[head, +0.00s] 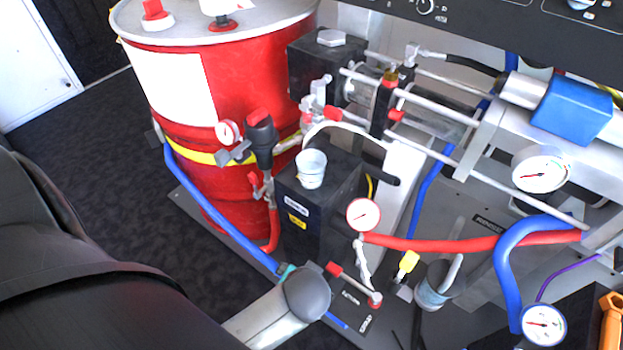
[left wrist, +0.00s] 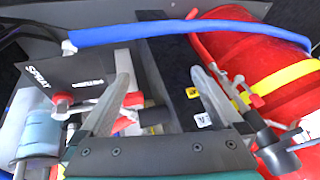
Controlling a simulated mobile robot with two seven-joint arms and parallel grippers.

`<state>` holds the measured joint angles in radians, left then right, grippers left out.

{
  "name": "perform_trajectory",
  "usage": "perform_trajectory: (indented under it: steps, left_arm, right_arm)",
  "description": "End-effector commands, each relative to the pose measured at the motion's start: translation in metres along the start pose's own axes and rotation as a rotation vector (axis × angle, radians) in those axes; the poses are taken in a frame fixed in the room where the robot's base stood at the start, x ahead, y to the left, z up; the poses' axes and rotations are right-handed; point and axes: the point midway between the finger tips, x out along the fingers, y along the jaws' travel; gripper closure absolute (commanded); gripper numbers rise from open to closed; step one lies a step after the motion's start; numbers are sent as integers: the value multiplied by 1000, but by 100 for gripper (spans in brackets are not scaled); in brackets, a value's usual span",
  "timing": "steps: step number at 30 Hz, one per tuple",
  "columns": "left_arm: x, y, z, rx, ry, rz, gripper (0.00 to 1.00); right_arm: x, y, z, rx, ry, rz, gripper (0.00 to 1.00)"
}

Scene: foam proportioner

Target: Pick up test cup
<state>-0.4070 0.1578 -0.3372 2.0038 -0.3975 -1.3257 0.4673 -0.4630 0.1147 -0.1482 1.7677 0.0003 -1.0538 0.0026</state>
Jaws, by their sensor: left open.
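The test cup (head: 311,168) is a small white cup standing upright on top of a black box (head: 318,200) beside the red drum in the head view. I cannot make it out in the left wrist view. My left arm comes in from the left in the head view, and its rounded grey wrist part ends in front of and below the black box. The fingers are hidden there. In the left wrist view my left gripper (left wrist: 160,73) is open, with nothing seen held between its fingers. The box (left wrist: 178,75) shows beyond and between them. My right gripper is not in view.
A red drum (head: 262,92) with a yellow band stands left of the box. A pressure gauge (head: 363,214), a red hose (head: 440,243) and a blue hose (head: 215,228) lie close around. Metal rods (head: 430,112) and pump parts crowd the right and back.

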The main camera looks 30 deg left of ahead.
Motion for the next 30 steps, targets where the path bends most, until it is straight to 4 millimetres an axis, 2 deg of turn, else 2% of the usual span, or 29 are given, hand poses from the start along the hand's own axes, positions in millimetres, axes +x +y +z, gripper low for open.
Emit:
perform_trajectory:
  steps: [5,8,14,22,25,30]
  left_arm:
    - [-29,-14,-20,-115,62,-65,0]
    - [-43,-23,-33,-212,124,-128,0]
    - [-57,-31,-58,-364,285,-234,0]
    - [-76,-30,-97,-528,588,-303,0]
    - [-85,-28,-108,-569,686,-301,0]
    - [-89,-28,-117,-601,764,-293,0]
  right_arm:
    - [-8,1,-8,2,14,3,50]
    - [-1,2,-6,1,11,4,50]
    - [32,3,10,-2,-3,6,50]
    - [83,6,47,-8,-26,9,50]
    - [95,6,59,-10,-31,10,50]
    - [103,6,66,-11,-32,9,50]
